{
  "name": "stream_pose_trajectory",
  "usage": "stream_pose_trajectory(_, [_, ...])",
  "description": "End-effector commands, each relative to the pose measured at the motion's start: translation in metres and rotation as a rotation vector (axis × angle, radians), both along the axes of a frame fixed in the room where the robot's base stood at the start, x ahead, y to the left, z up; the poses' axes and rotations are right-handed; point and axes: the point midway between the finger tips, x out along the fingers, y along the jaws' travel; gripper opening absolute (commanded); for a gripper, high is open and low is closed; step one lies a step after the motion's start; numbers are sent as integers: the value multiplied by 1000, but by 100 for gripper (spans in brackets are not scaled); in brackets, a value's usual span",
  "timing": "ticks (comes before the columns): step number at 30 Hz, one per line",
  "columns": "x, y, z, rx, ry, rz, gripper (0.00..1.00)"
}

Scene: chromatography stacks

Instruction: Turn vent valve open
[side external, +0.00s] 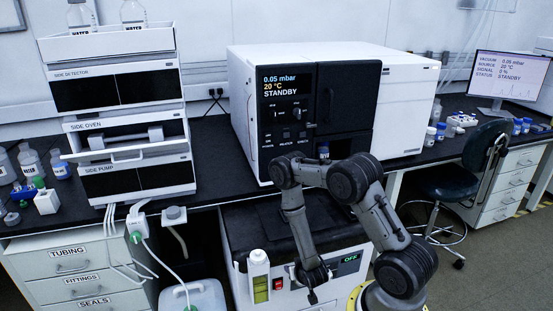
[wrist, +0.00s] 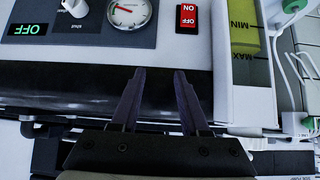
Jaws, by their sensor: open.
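A white knob (wrist: 75,7) sits on the grey panel of the vacuum pump in the wrist view, cut by the top edge. It is likely the vent valve; the small lettering by it is hard to read, so I cannot tell its setting. My gripper (wrist: 160,76) is open and empty, with its two dark fingers apart, below and to the right of the knob and not touching it. In the side external view my gripper (side external: 312,294) hangs in front of the pump (side external: 236,268), and the knob is hidden behind my arm.
The pump panel bears a round gauge (wrist: 129,12), a red ON/OFF switch (wrist: 188,18) and a green OFF display (wrist: 27,30). A yellow-green sight window (wrist: 243,38) marked MIN and MAX is at the right.

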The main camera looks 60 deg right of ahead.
Motion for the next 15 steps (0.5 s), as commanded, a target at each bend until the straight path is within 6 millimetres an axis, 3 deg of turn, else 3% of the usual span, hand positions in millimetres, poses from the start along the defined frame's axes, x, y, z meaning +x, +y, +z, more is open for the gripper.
stream_pose_trajectory(1, [-3,-5,19,29,-25,-71,45])
stream_pose_trajectory(5, [-8,-15,57,95,-93,-226,45])
stream_pose_trajectory(11, [51,-57,149,-28,-256,-137,45])
stream_pose_trajectory(15, [80,-87,234,-168,-361,-64,45])
